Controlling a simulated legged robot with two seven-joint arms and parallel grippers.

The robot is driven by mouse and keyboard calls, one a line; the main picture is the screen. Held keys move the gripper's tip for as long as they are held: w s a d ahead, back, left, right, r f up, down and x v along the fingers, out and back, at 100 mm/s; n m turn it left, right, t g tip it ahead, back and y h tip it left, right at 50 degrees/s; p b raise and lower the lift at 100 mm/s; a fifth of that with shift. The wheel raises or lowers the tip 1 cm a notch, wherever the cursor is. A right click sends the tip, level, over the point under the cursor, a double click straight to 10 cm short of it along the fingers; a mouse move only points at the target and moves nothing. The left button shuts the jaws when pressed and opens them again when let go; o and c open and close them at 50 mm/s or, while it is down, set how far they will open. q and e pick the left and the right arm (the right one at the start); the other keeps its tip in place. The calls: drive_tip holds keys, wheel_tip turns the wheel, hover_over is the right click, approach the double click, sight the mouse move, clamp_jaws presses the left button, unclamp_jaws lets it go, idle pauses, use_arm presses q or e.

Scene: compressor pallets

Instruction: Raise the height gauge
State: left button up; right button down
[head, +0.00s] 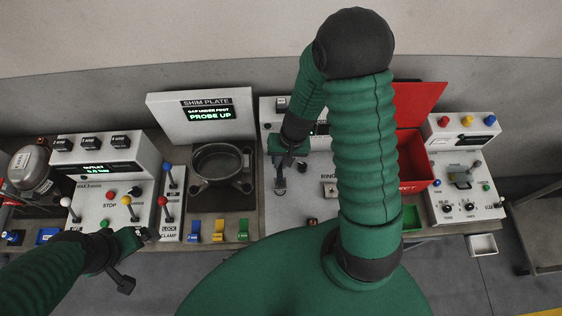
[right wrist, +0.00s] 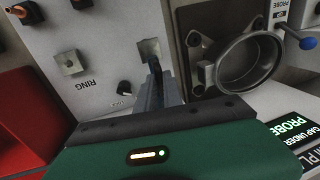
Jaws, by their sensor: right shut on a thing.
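A sign reading SHIM PLATE (head: 206,103) shows PROBE UP on its display above a round dark ring-shaped foot (head: 218,162). The blue-knobbed lever (head: 168,171), left of it, is labelled PROBE in the right wrist view (right wrist: 300,38). I cannot pick out a separate height gauge. My right gripper (head: 283,170) points down at the white panel marked RING. In the right wrist view my right gripper (right wrist: 158,92) is shut on a small dark part (right wrist: 154,66) at a square metal socket; the fingers hide most of it. My left gripper (head: 138,258) is open and empty at the lower left.
A red-knobbed lever (head: 163,203) marked LOCK CLAMP stands below the blue one. Blue, yellow and green tabs line the bench front. A red open bin (head: 416,166) and a control box (head: 465,190) stand right. My right arm hides the middle of the bench.

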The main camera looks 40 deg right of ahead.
drive_tip(key=r+p, duration=0.1)
drive_tip(key=r, duration=0.2)
drive_tip(key=r+p, duration=0.2)
drive_tip(key=r, duration=0.1)
drive_tip(key=shift+w+d, duration=0.1)
drive_tip(key=shift+w, duration=0.1)
use_arm(q)
drive_tip(key=v, duration=0.2)
drive_tip(key=w+v, duration=0.1)
drive_tip(key=v, duration=0.1)
drive_tip(key=shift+r, duration=0.3)
use_arm(e)
drive_tip(key=c, duration=1.9)
unclamp_jaws()
drive_tip(key=shift+c, duration=0.2)
drive_tip(key=o, duration=0.4)
drive_tip(key=shift+f, duration=0.1)
use_arm(q)
drive_tip(key=shift+d, duration=0.1)
use_arm(e)
drive_tip(key=shift+o, duration=0.3)
drive_tip(key=shift+s, duration=0.1)
wheel_tip(320, 180, up, 16)
drive_tip(key=s+d, duration=0.1)
drive_tip(key=d, duration=0.1)
drive_tip(key=shift+s+d+r, duration=0.25)
drive_tip(key=shift+s+d, duration=0.05)
drive_tip(key=shift+d, duration=0.05)
